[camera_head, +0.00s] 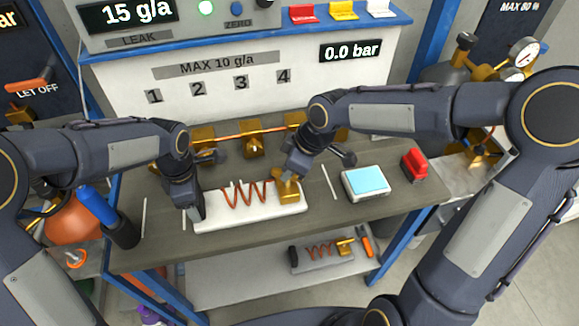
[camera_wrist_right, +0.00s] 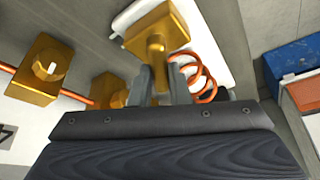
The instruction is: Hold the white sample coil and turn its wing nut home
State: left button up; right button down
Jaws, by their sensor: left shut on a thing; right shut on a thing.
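The white sample coil (camera_head: 249,217) lies on the grey bench top, a white block with a copper spiral on it and a brass fitting (camera_head: 287,188) at its right end. My left gripper (camera_head: 198,212) is shut on the left end of the white block. My right gripper (camera_head: 289,174) is over the brass fitting and shut on its wing nut. In the right wrist view the gripper's fingers (camera_wrist_right: 154,85) close around the lower part of the brass piece (camera_wrist_right: 160,32), with the copper spiral (camera_wrist_right: 202,75) beside it. The nut itself is mostly hidden by the fingers.
Behind stand brass valves (camera_head: 252,145) on a copper pipe, below numbers 1 to 4. A blue-screened device (camera_head: 367,182) and a red clip-like object (camera_head: 414,166) lie to the right. A lower shelf holds a grey sample coil (camera_head: 320,252). A display reads 0.0 bar.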

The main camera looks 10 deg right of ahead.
jog(key=m+t+h, duration=0.1)
jog(key=m, duration=0.2)
jog(key=m+t, duration=0.1)
jog(key=m, duration=0.2)
jog(key=shift+s+a+h, duration=0.15)
jog(key=shift+a+h, duration=0.05)
jog(key=shift+h, duration=0.2)
jog(key=m+h, duration=0.1)
jog(key=m, duration=0.2)
jog(key=m+h, duration=0.1)
jog(key=m, duration=0.1)
jog(key=shift+a+m, duration=0.1)
jog(key=shift+m, duration=0.3)
jog(key=c, duration=1.4)
grip_release()
jog(key=shift+o, duration=0.2)
jog(key=v, duration=1.2)
